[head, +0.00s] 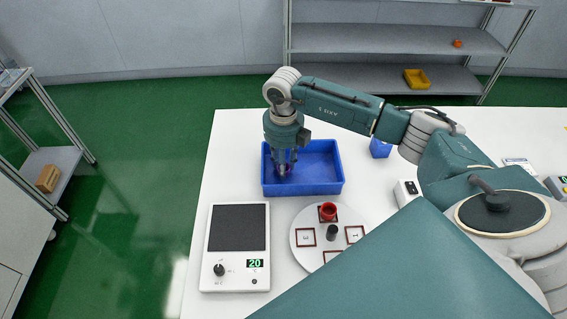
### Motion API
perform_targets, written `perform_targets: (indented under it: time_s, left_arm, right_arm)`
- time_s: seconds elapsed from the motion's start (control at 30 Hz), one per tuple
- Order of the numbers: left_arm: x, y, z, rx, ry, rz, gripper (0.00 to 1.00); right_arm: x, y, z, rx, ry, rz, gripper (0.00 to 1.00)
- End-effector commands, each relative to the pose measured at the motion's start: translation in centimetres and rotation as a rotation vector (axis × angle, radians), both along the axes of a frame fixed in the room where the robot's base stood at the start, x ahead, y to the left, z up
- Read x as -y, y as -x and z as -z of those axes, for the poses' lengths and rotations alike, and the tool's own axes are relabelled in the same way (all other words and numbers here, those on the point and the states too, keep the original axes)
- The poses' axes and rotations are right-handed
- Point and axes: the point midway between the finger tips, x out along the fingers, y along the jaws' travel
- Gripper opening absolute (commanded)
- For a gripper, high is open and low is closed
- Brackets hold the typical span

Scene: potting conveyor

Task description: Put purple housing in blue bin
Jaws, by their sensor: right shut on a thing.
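The blue bin (318,183) is an open tray on the white table, near its left side. My right gripper (283,172) points down into the left part of the bin. It is shut on the purple housing (285,168), which shows only as a small purple patch between and beside the fingers. The fingers hide most of the housing. I cannot tell whether it touches the bin floor. My left gripper is not in view.
A white hotplate (235,284) with a dark top and a display reading 20 stands in front of the bin. Beside it is a round white plate (297,220) with square marked spots and a red part (327,212). A small blue container (380,149) stands right of the bin.

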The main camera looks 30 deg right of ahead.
Motion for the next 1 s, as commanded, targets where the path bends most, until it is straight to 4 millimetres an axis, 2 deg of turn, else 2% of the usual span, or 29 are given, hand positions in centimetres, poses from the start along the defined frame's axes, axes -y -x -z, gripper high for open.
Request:
perform_targets:
  time_s: [0.27, 0.3, 0.37, 0.77, 0.87, 1.0]
  left_arm:
    - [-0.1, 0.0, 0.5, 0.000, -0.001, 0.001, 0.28]
    - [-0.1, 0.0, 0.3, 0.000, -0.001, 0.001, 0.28]
    - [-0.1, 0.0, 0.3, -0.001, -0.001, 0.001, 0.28]
    - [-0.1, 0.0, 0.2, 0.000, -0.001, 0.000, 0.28]
    - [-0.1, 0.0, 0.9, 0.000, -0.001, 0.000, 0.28]
    - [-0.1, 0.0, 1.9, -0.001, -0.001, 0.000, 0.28]
  right_arm:
    - [0.0, 0.0, 0.4, 0.000, 0.000, 0.000, 0.16]
    - [0.0, 0.0, 0.2, 0.000, 0.000, 0.000, 0.37]
    - [0.0, 0.0, 0.2, 0.000, 0.000, 0.000, 0.48]
    - [0.0, -0.1, -0.5, 0.002, -0.001, 0.000, 0.48]
    - [0.0, -0.2, -1.9, 0.005, -0.001, -0.001, 0.48]
    - [0.0, -0.2, -4.8, 0.006, 0.000, -0.001, 0.48]
